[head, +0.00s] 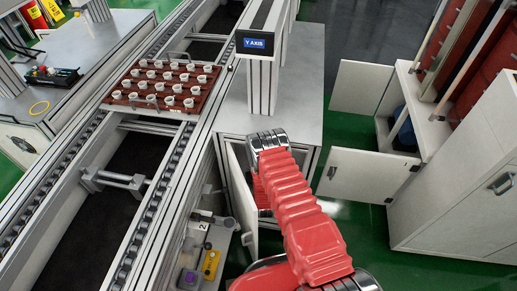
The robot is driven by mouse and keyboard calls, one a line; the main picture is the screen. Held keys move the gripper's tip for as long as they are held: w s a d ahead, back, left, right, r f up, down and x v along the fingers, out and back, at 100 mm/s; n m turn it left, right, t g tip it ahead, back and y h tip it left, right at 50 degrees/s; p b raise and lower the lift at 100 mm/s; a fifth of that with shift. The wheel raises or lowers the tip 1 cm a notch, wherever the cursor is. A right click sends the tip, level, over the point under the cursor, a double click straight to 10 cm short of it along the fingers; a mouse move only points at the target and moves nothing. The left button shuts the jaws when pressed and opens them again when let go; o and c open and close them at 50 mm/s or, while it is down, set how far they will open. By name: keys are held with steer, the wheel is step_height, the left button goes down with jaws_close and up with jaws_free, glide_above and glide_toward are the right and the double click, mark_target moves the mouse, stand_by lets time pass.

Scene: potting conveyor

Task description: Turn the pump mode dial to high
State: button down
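I cannot make out a pump mode dial in the head view. My red-sleeved arm rises from the bottom right to an elbow in front of the pale cabinet (312,158) under the Y AXIS column. Beyond the elbow, a red part of my arm shows lower down by the cabinet's open door (241,196). My gripper is not visible; the arm and the door hide that area. Most of the cabinet's inside is hidden too.
A conveyor (160,187) runs along the left, carrying a brown tray (148,108) of small white pots. A low shelf with a yellow object (211,264) and a purple-topped item (189,277) stands beside it. An open white cabinet (440,135) is at right. Green floor (345,235) lies between.

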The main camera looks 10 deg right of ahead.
steer(key=shift+s+f, duration=0.1)
steer(key=shift+f, duration=0.2)
steer(key=c, duration=1.9)
jaws_free()
steer(key=shift+c, duration=0.2)
steer(key=o, duration=0.4)
steer(key=shift+r, duration=0.1)
steer(key=shift+r, duration=0.2)
step_height(320, 180, up, 10)
steer(key=shift+f, duration=0.2)
